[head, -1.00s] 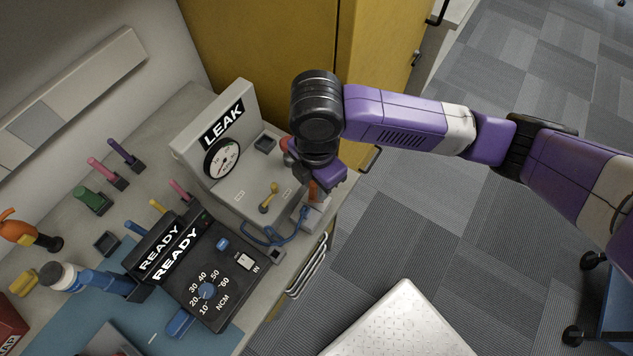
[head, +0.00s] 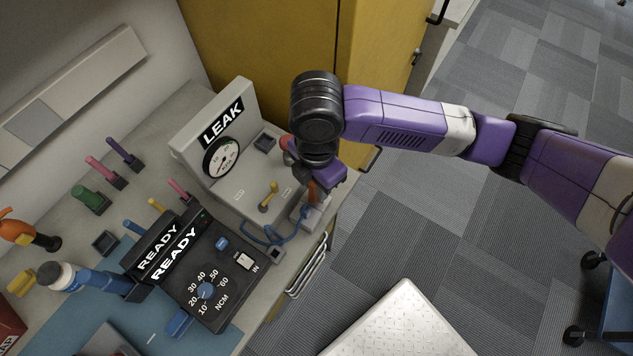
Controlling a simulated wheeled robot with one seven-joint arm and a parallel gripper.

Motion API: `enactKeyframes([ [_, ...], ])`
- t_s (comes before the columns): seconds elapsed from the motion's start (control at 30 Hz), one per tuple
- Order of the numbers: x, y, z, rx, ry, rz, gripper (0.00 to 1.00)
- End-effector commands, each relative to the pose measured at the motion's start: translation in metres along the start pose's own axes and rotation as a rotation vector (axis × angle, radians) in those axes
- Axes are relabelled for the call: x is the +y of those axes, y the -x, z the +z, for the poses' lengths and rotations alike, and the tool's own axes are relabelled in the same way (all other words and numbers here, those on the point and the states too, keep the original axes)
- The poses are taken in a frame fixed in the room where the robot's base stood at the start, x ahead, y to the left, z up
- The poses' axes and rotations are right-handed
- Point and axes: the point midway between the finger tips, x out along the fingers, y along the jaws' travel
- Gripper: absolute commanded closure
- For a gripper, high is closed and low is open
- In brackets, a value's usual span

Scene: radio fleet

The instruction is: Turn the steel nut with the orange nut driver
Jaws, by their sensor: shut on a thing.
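My gripper (head: 318,180) points down over the right front edge of the bench, mostly hidden behind my dark wrist. It is shut on the orange nut driver (head: 312,192), of which only a short orange-red part shows below the purple gripper body. The driver's lower end is at a small pale grey block (head: 309,214) beside the LEAK unit. I cannot make out the steel nut; whether the driver's tip touches it cannot be told.
The grey LEAK unit (head: 212,140) with a round gauge and a yellow lever (head: 268,196) stands just left of my gripper. A blue cable (head: 262,238) loops in front. The black READY unit (head: 205,275) is nearer. A yellow cabinet (head: 265,50) stands behind.

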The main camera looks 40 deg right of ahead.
Motion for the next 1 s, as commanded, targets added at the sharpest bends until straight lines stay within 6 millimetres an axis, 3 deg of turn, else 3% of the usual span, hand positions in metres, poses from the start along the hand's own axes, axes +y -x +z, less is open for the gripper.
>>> enactKeyframes([
  [1.0, -0.0001, -0.0076, -0.0001, 0.0, -0.013, 0.0, 1.0],
])
